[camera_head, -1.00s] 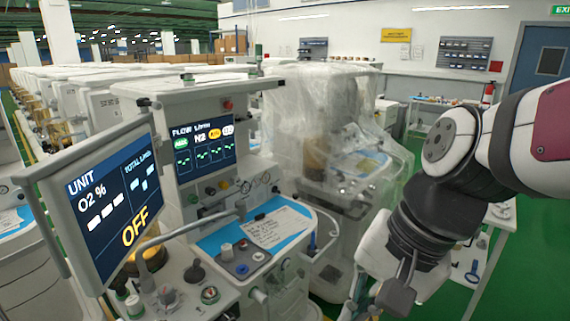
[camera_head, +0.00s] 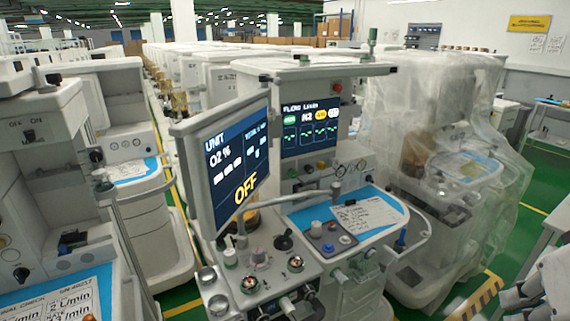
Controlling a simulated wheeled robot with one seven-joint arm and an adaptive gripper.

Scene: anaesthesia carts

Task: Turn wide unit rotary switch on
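A wide anaesthesia cart stands in the middle, with a tilted screen (camera_head: 232,160) reading UNIT, O2 % and a yellow OFF. Below the screen, its front panel holds several controls, among them a black knob (camera_head: 284,242) and a grey knob (camera_head: 259,257). I cannot tell which of them is the rotary switch. Another cart (camera_head: 40,180) at the left has a small dark switch (camera_head: 29,135) below blurred lettering. My gripper (camera_head: 515,298) is partly in view at the lower right edge, apart from the carts; its fingers are too cut off to read.
A plastic-wrapped cart (camera_head: 435,130) stands right of the middle cart. A blue-topped work surface (camera_head: 345,208) juts from the middle cart. Green floor shows between the carts.

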